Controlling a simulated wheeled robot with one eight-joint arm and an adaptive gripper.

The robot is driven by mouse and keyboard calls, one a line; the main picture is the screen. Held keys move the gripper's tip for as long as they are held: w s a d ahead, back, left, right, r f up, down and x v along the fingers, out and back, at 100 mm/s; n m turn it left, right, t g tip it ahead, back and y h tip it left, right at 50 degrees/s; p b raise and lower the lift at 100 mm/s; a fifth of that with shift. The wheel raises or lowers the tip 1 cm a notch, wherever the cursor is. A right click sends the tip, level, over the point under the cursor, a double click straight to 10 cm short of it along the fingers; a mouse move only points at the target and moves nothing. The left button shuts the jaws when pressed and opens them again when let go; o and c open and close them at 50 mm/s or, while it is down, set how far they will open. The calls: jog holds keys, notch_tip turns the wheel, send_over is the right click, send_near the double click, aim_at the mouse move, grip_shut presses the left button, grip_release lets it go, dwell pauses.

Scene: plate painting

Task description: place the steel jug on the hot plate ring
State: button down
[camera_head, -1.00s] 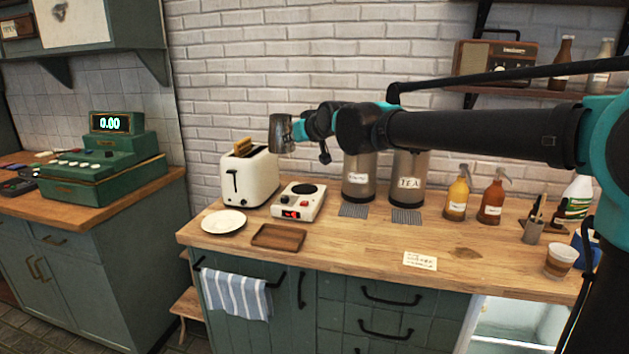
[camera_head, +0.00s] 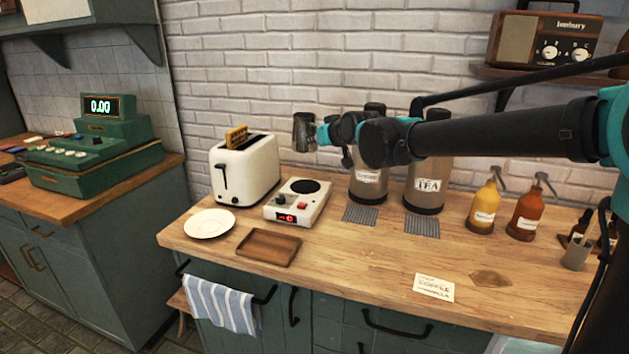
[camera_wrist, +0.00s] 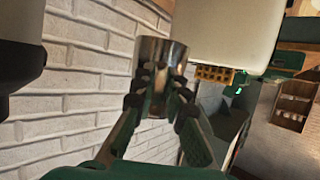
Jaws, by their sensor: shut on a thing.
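The steel jug (camera_head: 303,132) is held in the air by my gripper (camera_head: 321,134), above and behind the hot plate. In the wrist view the jug (camera_wrist: 160,55) sits between the two fingers of my gripper (camera_wrist: 162,95), which touch its sides. The hot plate (camera_head: 297,204) is a white unit on the wooden counter, with a dark round ring (camera_head: 306,187) on top. Its front has knobs and a lit red display. The ring is bare, and the jug is clear of it.
A wooden tray (camera_head: 269,246) and a white plate (camera_head: 210,223) lie in front.

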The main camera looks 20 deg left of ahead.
notch_tip(320, 180, down, 13)
jog(key=shift+f, duration=0.1)
dwell(0.4)
jog(key=c, duration=1.6)
grip_release()
jog(key=shift+o, duration=0.2)
jog(key=v, duration=1.2)
